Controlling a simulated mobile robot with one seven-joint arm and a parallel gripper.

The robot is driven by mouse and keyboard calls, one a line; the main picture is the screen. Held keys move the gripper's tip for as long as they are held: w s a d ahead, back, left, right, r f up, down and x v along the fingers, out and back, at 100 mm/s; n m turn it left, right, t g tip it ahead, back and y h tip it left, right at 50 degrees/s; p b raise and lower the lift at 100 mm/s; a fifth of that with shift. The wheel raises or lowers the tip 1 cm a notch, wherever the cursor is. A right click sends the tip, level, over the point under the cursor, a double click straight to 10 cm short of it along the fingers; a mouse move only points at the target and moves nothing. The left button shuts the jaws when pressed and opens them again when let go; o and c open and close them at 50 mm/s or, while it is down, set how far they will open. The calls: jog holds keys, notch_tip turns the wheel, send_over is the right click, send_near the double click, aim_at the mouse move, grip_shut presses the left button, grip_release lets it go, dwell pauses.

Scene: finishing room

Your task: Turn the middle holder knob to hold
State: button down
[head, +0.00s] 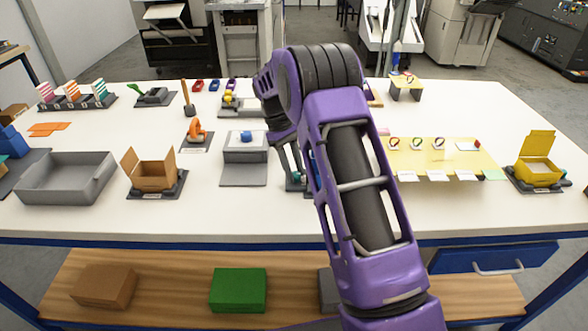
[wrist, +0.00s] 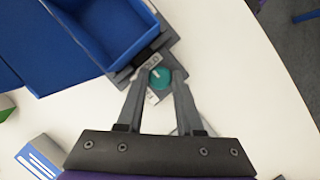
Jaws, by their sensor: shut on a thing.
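In the wrist view a round teal knob (wrist: 160,78) with a pale mark on top sits on a grey base plate (wrist: 172,62) in front of a blue open box. My gripper (wrist: 165,82) is shut on the knob, with one finger at each side of it. In the head view my gripper (head: 293,168) is down at the table, left of my forearm.
The blue box (wrist: 112,32) stands close to my fingers. In the head view a grey block fixture (head: 245,172) stands left of my gripper. A yellow board (head: 450,160) with small rings lies to the right. A grey tray (head: 65,180) is at far left.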

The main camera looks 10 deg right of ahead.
jog(key=c, duration=0.8)
grip_release()
jog(key=shift+c, duration=0.2)
jog(key=v, duration=1.2)
jog(key=shift+d+r, duration=0.1)
